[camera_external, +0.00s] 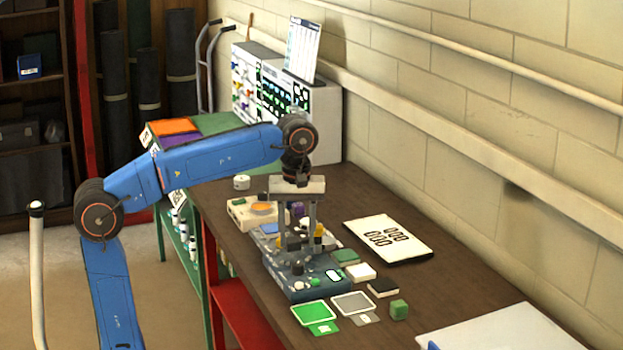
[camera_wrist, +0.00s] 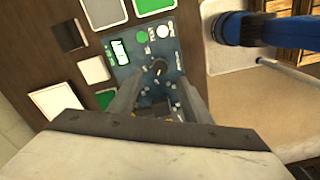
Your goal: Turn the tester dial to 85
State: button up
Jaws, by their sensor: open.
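The tester (camera_external: 312,289) is a blue-grey box on the brown bench, below my gripper (camera_external: 297,248). In the wrist view, its panel (camera_wrist: 137,74) has a small lit display (camera_wrist: 119,52), a green button (camera_wrist: 141,37) and a white button (camera_wrist: 162,31). A dark knob (camera_wrist: 159,68), which looks like the dial, stands on the panel near my fingertips. My gripper (camera_wrist: 163,92) is open, with its two fingers apart and pointing down at the panel. I cannot tell if they touch anything. The number on the display is too small to read.
A marked white board (camera_external: 388,239) lies near the wall.

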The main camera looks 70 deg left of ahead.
aim_at(298, 264)
jog(key=shift+f, duration=3.6)
jog(key=c, duration=1)
